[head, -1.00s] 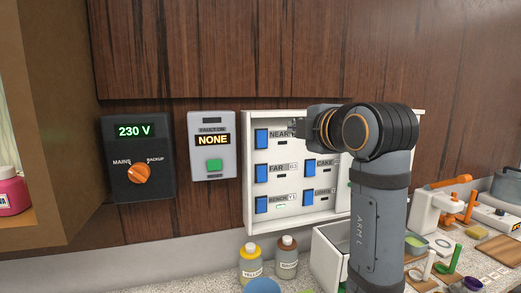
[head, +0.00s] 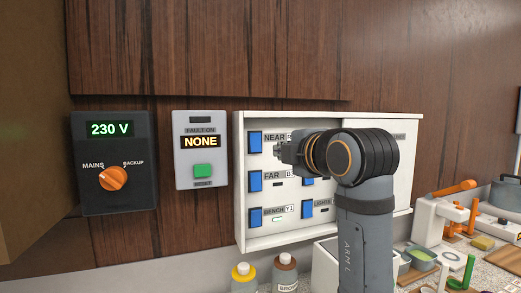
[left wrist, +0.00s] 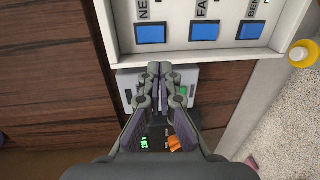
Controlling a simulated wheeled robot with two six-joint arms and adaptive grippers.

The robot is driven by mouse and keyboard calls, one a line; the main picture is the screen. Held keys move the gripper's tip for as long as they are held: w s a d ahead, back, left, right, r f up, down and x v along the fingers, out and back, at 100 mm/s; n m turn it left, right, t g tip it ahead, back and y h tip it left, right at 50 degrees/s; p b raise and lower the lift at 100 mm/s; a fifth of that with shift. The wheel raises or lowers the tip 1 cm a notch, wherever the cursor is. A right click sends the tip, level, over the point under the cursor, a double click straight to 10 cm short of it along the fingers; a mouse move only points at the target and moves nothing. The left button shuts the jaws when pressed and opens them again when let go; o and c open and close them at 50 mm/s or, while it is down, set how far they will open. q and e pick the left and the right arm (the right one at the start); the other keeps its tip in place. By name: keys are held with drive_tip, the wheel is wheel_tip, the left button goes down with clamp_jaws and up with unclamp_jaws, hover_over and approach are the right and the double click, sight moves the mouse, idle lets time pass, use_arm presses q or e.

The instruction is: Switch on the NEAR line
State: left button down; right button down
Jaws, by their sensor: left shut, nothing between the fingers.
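The white switch panel (head: 240,190) hangs on the wood wall. Its NEAR switch (head: 255,142) is a blue rocker at the top left, beside the NEAR label; it also shows in the left wrist view (left wrist: 150,34). My left gripper (head: 278,150) is shut and empty, just right of the NEAR switch and apart from it in the picture. It covers the area under the NEAR label, so any lamp there is hidden. In the left wrist view its closed fingertips (left wrist: 160,69) lie below the row of switches. My right gripper is not in view.
The FAR switch (head: 256,181) and BENCH switch (head: 255,217) sit below. The BENCH lamp (head: 278,219) looks pale green; the FAR lamp (head: 277,184) is dark. Left are a fault box (head: 202,185) reading NONE and a mains box (head: 112,195) reading 230 V. Bottles (head: 243,282) stand below.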

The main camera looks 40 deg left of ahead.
sight(257, 149)
use_arm(q)
drive_tip(key=p+x, duration=1.1)
drive_tip(key=x, duration=0.2)
drive_tip(key=shift+r, duration=0.1)
drive_tip(key=shift+w+a, duration=0.25)
drive_tip(key=shift+a, duration=0.25)
drive_tip(key=shift+f, duration=0.25)
